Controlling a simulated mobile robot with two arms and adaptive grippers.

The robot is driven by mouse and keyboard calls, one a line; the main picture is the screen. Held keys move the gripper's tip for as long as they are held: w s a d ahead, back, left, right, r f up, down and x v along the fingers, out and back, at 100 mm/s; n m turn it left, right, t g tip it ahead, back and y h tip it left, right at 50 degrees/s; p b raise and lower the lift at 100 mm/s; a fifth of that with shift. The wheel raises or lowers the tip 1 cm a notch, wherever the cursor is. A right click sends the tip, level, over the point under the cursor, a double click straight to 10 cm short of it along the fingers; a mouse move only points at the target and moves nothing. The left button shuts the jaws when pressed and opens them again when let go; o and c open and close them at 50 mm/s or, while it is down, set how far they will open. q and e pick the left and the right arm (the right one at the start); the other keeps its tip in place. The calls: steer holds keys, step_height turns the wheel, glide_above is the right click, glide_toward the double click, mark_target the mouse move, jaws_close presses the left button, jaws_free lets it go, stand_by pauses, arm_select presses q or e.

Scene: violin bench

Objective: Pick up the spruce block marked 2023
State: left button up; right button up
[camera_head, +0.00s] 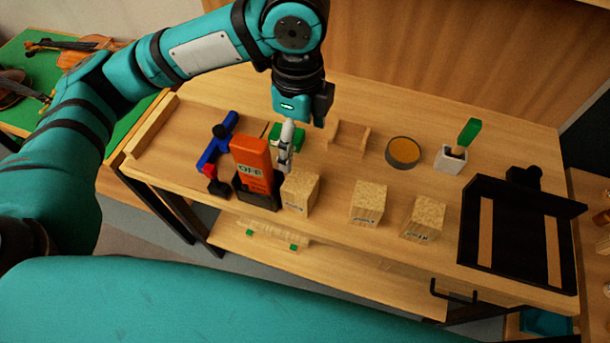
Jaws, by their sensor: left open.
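Three pale spruce blocks stand in a row along the front of the bench: a left block (300,191), a middle block (368,204) and a right block (424,218). Each has small dark writing on its front face, too small for me to read, so I cannot tell which is marked 2023. My left gripper (284,166) is open and points down just behind the left block, beside the orange sign. It holds nothing that I can see. Whether it touches the block I cannot tell. My right gripper is not in view.
An orange sign reading OFF (253,157) stands left of the left block, near a blue clamp (216,141). A black frame (523,232) lies right.

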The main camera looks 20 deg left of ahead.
mark_target(299, 181)
arm_select(q)
steer(key=f, duration=0.1)
steer(key=s+f, duration=0.1)
steer(key=f, duration=0.1)
steer(key=shift+s+f, duration=0.2)
steer(key=shift+s, duration=0.05)
steer(key=f, duration=0.4)
steer(key=shift+w, duration=0.2)
step_height(299, 181, down, 4)
steer(key=shift+w+r+p, duration=0.1)
steer(key=shift+r+p, duration=0.15)
steer(key=shift+p, duration=0.1)
steer(key=shift+f, duration=0.4)
step_height(299, 181, down, 4)
steer(key=shift+d+r+p, duration=0.1)
steer(key=shift+r+p, duration=0.1)
steer(key=shift+p, duration=0.25)
steer(key=shift+f, duration=0.4)
steer(key=c, duration=1.3)
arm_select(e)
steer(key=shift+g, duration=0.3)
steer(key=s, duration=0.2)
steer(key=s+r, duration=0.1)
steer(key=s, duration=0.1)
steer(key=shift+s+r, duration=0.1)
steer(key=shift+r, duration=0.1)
